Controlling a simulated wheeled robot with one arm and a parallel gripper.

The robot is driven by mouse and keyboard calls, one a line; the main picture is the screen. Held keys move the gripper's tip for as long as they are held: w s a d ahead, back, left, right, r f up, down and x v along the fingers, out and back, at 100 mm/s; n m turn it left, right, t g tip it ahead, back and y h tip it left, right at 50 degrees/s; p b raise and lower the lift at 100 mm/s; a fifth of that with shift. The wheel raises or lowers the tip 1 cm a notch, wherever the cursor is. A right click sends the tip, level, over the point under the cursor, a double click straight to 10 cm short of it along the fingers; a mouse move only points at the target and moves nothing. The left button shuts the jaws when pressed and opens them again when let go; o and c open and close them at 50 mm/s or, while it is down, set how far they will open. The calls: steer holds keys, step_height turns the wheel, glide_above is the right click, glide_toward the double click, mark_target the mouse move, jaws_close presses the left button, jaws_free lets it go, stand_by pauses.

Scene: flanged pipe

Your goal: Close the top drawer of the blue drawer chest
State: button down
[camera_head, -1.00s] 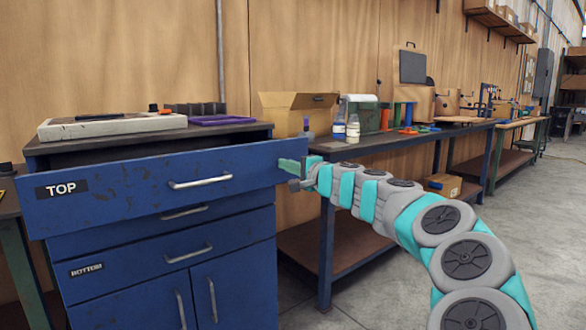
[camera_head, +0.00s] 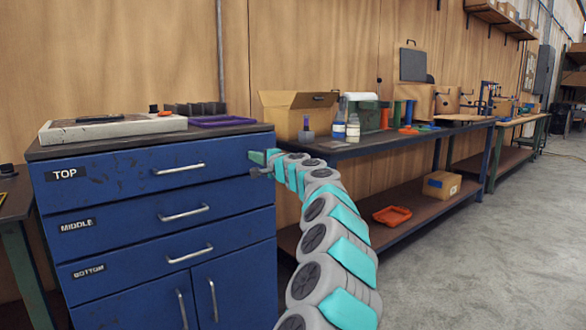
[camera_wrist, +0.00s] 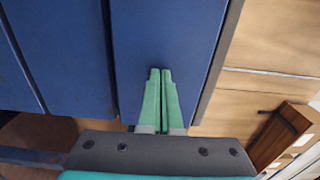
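The blue drawer chest (camera_head: 160,235) stands at the left in the head view. Its top drawer (camera_head: 120,173), labelled TOP, sits flush with the drawers below it. The drawer's handle (camera_head: 178,169) is bare. My gripper (camera_head: 257,163) is at the right end of the top drawer's front, with its fingertips at the blue face. In the wrist view my gripper (camera_wrist: 160,72) has its two green fingers together, with nothing between them. The fingertips lie against or very close to the blue drawer front (camera_wrist: 165,35); contact cannot be told for sure.
A grey case (camera_head: 110,129) and a purple tray (camera_head: 222,121) lie on the chest top. A workbench (camera_head: 400,137) with bottles and a cardboard box (camera_head: 290,112) runs to the right. An orange tray (camera_head: 392,215) is on its lower shelf. The floor at right is clear.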

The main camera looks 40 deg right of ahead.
steer(key=shift+w+r, duration=0.15)
steer(key=shift+w, duration=0.35)
steer(key=shift+a+r, duration=0.1)
steer(key=shift+r, duration=0.15)
steer(key=s+b, duration=0.2)
steer(key=s, duration=1.2)
steer(key=shift+d+f, duration=0.3)
steer(key=shift+f, duration=0.1)
steer(key=shift+s, duration=0.1)
